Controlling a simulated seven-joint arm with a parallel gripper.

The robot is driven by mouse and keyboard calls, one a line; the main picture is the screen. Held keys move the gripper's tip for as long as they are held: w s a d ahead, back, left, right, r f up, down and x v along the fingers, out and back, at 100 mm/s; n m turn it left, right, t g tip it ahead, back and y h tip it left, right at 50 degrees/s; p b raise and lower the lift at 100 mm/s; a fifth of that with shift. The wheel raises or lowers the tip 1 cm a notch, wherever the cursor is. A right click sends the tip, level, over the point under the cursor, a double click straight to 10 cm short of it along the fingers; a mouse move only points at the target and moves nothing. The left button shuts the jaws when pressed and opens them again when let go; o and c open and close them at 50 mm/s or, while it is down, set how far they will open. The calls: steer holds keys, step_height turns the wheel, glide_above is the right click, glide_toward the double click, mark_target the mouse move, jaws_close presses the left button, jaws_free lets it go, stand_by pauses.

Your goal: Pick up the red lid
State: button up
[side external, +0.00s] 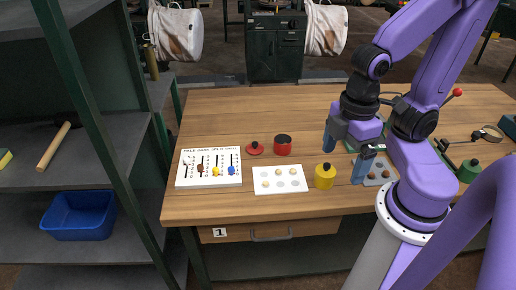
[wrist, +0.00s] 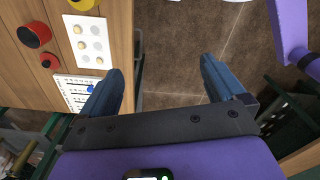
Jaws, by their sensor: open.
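The red lid (side external: 255,148) lies flat on the wooden table, with a dark knob on top. It is just left of an open-topped red pot (side external: 283,145). In the wrist view the red lid (wrist: 49,61) shows at the left, below the red pot (wrist: 35,35) in the picture. My gripper (side external: 343,160) is open and empty, to the right of the lid and pot and above the table's front right part. In the wrist view its blue fingers (wrist: 160,85) are spread apart over the floor beyond the table edge.
A yellow canister (side external: 325,176) stands near my gripper. A white tray (side external: 280,188) with several pale pieces and a white slider board (side external: 187,181) lie along the front. A green-framed shelf (side external: 125,150) rises at the left. The table behind the pot is clear.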

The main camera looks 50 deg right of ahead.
steer(key=w+a+m, duration=0.2)
steer(key=w+m, duration=0.6)
steer(key=w, duration=0.3)
steer(key=m, duration=2.2)
glide_above(255, 143)
step_height(255, 143, down, 7)
steer(key=f, duration=1.1)
steer(key=shift+w+d+f, duration=0.1)
steer(key=shift+d+f, duration=0.05)
steer(key=shift+d, duration=0.1)
steer(key=shift+a+f, duration=0.2)
steer(key=shift+f, duration=2.55)
steer(key=shift+c, duration=0.4)
steer(key=c, duration=1)
